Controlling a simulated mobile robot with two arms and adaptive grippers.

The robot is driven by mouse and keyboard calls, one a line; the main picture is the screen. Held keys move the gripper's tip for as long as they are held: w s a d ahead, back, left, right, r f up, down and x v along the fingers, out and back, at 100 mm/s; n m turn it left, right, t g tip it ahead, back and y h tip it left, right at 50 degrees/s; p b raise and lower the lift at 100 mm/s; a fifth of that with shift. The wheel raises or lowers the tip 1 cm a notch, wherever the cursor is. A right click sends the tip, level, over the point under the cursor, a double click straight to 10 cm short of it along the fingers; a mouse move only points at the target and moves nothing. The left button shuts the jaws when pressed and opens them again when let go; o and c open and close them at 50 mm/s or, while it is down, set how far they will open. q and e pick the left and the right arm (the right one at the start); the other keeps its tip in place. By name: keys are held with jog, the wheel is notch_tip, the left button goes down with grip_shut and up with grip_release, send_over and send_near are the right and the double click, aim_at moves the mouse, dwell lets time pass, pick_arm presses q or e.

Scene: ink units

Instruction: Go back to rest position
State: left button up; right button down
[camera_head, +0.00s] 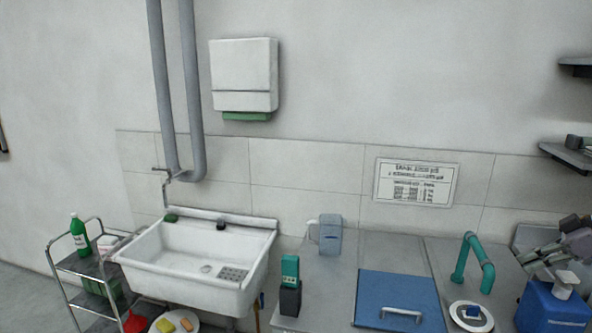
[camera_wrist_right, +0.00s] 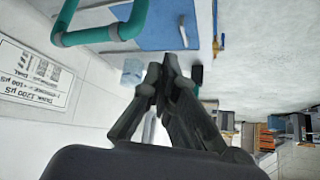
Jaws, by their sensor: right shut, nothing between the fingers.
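My right gripper (camera_head: 532,262) shows at the right edge of the head view, over the right end of the counter. In the right wrist view its two dark fingers (camera_wrist_right: 170,72) are closed together with nothing between them. It appears clear of the counter; the exact height is hard to tell. My left gripper is not in view.
Below the right gripper stands a blue container (camera_head: 548,308) with a white top. Left of it are a white plate (camera_head: 458,322), a teal pipe (camera_head: 484,268) and a blue lid with a handle (camera_head: 375,297). A sink (camera_head: 165,268) and trolley (camera_head: 62,268) stand left; dark shelves (camera_head: 568,157) are at right.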

jog(key=s+a+f+g+h, duration=0.1)
jog(key=s+a+f+h, duration=0.15)
jog(key=a+f, duration=0.55)
jog(key=s+a+f+g+h, duration=0.1)
jog(key=s+a+f+g, duration=0.2)
jog(key=f, duration=0.8)
jog(key=s+a+f+h, duration=0.1)
jog(key=s+a+f, duration=0.2)
jog(key=a+f, duration=0.6)
jog(key=s+a+f+m, duration=0.2)
jog(key=s+a+f, duration=0.1)
jog(key=s+a, duration=0.3)
jog(key=s+a+f+m, duration=0.1)
jog(key=s+a+f, duration=0.15)
jog(key=s, duration=0.65)
jog(key=s+a+r+m+t+h, duration=0.1)
jog(key=s+a+r+m, duration=0.15)
jog(key=s, duration=0.35)
jog(key=s+a+r+m+t, duration=0.1)
jog(key=s+r+m, duration=0.15)
jog(key=s, duration=0.25)
notch_tip(320, 180, down, 26)
jog(key=s+r+g, duration=0.1)
jog(key=s, duration=0.1)
jog(key=s+d+f+g, duration=0.1)
jog(key=s+d+f, duration=0.2)
jog(key=s+f, duration=1.3)
jog(key=shift+s+f+n, duration=0.2)
jog(key=shift+f+n, duration=0.2)
jog(key=shift+f, duration=0.05)
